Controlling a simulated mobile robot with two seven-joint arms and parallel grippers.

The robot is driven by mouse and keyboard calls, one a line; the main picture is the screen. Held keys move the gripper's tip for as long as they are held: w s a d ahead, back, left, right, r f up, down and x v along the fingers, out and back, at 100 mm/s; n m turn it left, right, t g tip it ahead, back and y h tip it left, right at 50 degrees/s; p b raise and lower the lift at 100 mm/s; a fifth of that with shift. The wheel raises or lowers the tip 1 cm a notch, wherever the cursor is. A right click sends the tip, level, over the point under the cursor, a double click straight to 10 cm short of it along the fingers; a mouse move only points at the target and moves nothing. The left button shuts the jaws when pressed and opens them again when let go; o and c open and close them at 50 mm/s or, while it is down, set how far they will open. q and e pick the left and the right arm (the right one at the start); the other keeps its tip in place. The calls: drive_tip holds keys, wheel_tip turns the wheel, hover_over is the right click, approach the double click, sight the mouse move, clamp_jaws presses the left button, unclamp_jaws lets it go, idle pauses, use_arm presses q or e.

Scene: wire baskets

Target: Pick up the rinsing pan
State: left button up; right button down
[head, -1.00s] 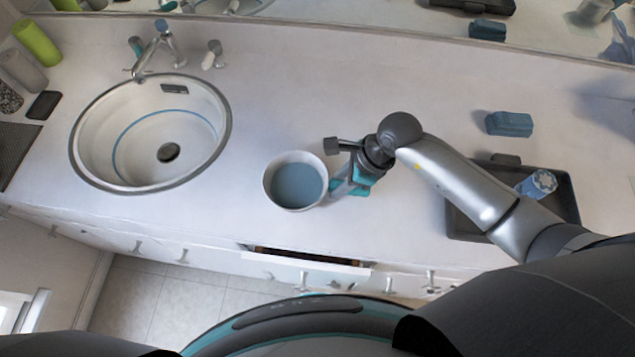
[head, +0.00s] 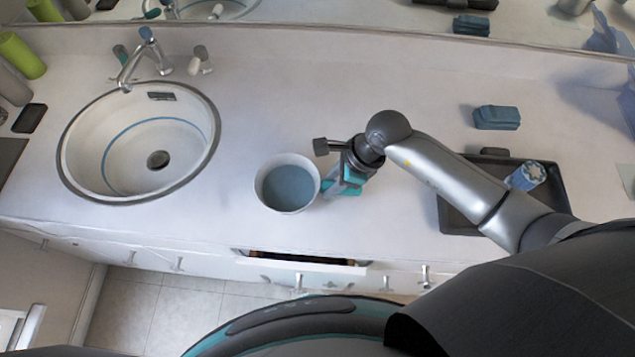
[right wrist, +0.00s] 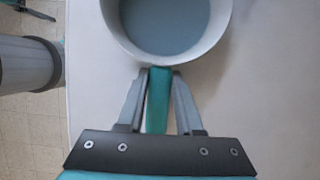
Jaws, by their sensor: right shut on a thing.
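The rinsing pan (head: 289,188) is a round white pan with a blue-grey inside and a teal handle. In the head view it is over the counter, right of the sink, upright; I cannot tell whether its bottom touches the counter. My right gripper (head: 330,187) is at the pan's right side. In the right wrist view the pan (right wrist: 168,25) is at the top, and my right gripper (right wrist: 158,78) is shut on its teal handle (right wrist: 157,105), with a finger on each side. My left gripper is not in view.
A round sink (head: 135,150) with a tap is on the left. A dark tray (head: 455,212) holding a blue-and-white item (head: 526,176) lies under my right arm. A blue block (head: 497,117) stands behind it. A drawer (head: 300,262) is partly open at the counter front. The counter's middle back is clear.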

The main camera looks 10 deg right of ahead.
drive_tip(key=shift+r, duration=0.15)
wheel_tip(320, 180, up, 20)
drive_tip(key=p, duration=0.2)
drive_tip(key=c, duration=1.1)
unclamp_jaws()
clamp_jaws()
